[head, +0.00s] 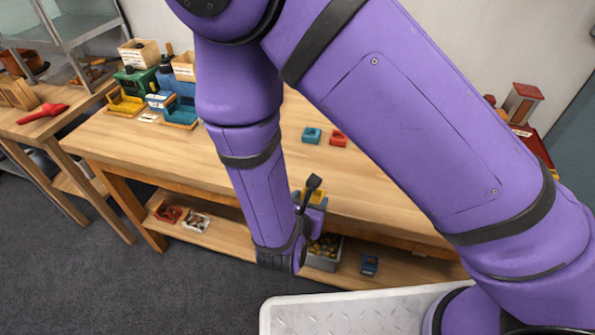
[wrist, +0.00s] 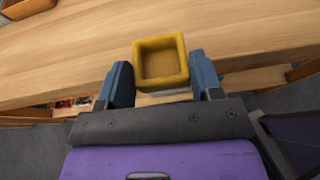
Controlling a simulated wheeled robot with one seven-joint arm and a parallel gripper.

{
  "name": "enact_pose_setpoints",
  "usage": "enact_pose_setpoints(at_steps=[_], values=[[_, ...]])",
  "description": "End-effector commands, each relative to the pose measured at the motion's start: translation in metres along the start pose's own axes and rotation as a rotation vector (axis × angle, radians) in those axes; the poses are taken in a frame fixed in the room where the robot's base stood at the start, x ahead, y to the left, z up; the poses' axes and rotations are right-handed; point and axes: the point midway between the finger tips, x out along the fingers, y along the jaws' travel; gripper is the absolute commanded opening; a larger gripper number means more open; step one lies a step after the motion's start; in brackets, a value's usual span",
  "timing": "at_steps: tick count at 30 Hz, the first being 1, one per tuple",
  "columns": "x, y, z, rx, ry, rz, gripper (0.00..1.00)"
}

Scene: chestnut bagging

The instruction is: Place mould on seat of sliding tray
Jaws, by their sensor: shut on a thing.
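My gripper (wrist: 162,70) is shut on a yellow square mould (wrist: 160,42), with a blue finger on each side of it. The mould is open at the top and looks empty. In the head view my gripper is in front of the bench's front edge, and only a bit of yellow shows beside it, mostly hidden by my arm. Yellow (head: 124,104) and blue (head: 180,113) tray-like holders stand at the bench's back left, well away from my gripper. I cannot tell which thing is the sliding tray, and no seat is clearly visible.
A teal block (head: 312,135) and a red block (head: 338,138) lie on the wooden bench (head: 150,150). Bins stand on its low shelf (head: 235,243). My arm hides much of the bench's right. A red-handled tool (head: 42,113) lies on the left table. The bench's left front is clear.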

Motion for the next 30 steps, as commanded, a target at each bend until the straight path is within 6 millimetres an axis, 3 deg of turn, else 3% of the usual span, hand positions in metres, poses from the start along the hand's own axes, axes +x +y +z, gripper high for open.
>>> enact_pose_setpoints(at_steps=[13,26,30], values=[[0.085,0.048,0.025,0.003,-0.001,-0.002,0.35],[0.116,0.066,0.034,0.002,0.0,0.0,0.35],[0.123,0.065,0.012,-0.003,0.002,-0.001,0.35]])
